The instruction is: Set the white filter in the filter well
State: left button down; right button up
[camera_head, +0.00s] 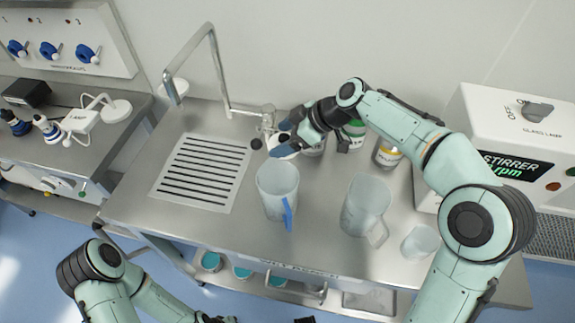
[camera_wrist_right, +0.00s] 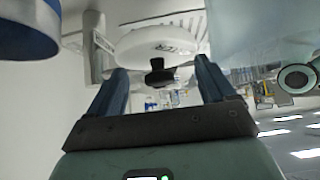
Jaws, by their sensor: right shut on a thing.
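My right gripper (camera_head: 290,141) is at the back of the steel bench, behind the left clear jug, with its fingers by the metal tap fitting. It is shut on the white filter (camera_head: 283,151), which shows as a small white patch under the fingers. In the right wrist view the filter is a white round disc (camera_wrist_right: 150,40) with dark print, beyond the fingertips (camera_wrist_right: 160,67); a dark knob hangs below it. I cannot make out the filter well. My left arm enters at the lower left; its gripper is mostly cut off by the bottom edge.
A clear jug with a blue handle (camera_head: 277,186) stands front centre, another clear jug (camera_head: 366,205) to its right, and a small beaker (camera_head: 421,243) near the front edge. Bottles stand behind. A tap (camera_head: 222,75) arches over the slotted drain (camera_head: 200,172). The stirrer box (camera_head: 510,150) bounds the right.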

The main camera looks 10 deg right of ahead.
notch_tip(320, 180, down, 11)
jog(key=shift+w+f+b, duration=0.1)
jog(key=shift+w+b, duration=0.05)
jog(key=shift+b, duration=0.15)
jog(key=o, duration=0.7)
jog(key=shift+f, duration=0.1)
jog(key=shift+o, duration=0.3)
